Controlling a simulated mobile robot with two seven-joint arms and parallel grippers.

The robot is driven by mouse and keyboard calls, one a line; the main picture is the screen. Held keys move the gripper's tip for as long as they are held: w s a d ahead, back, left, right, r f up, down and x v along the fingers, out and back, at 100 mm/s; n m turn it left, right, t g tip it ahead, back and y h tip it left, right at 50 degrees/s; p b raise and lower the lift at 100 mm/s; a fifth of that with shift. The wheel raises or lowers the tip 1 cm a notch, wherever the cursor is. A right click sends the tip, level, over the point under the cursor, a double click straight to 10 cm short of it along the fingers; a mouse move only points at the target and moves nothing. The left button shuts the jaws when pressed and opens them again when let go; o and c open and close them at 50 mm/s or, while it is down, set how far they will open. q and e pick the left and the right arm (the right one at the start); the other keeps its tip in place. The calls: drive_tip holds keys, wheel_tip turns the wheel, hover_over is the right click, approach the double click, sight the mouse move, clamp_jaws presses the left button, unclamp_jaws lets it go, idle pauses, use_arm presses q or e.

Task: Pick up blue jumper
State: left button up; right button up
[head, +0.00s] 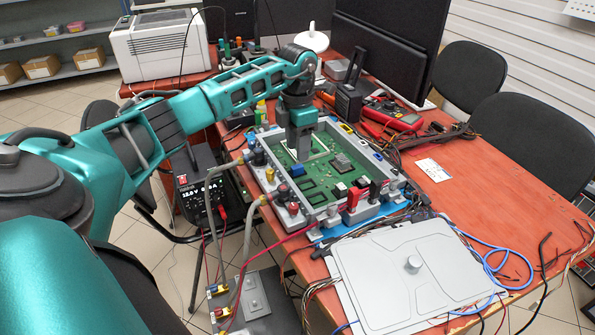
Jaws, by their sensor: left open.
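A small blue piece (297,171), which looks like the blue jumper, sits on the green circuit board (318,184) inside the grey open frame (268,192). My left gripper (303,154) points straight down over the board, just behind the blue piece in the picture. It is open, and I see nothing held in it. Its fingertips are small and partly merge with the board, so I cannot tell whether they touch anything. My right gripper is out of view.
Colored connectors and hoses line the frame's edges. A grey lidded panel (405,275) lies at the front right, with blue cable beside it. A black power supply (196,188) stands left of the table. A red multimeter (393,115) and monitors are behind. Bare orange table (470,205) shows on the right.

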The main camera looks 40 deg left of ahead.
sight(296, 167)
use_arm(q)
drive_tip(key=f, duration=0.5)
drive_tip(key=shift+s+a+f+b, duration=0.1)
drive_tip(key=shift+a+f+b, duration=0.1)
drive_tip(key=shift+f+b, duration=0.15)
drive_tip(key=shift+r, duration=0.1)
drive_tip(key=shift+c, duration=0.2)
clamp_jaws()
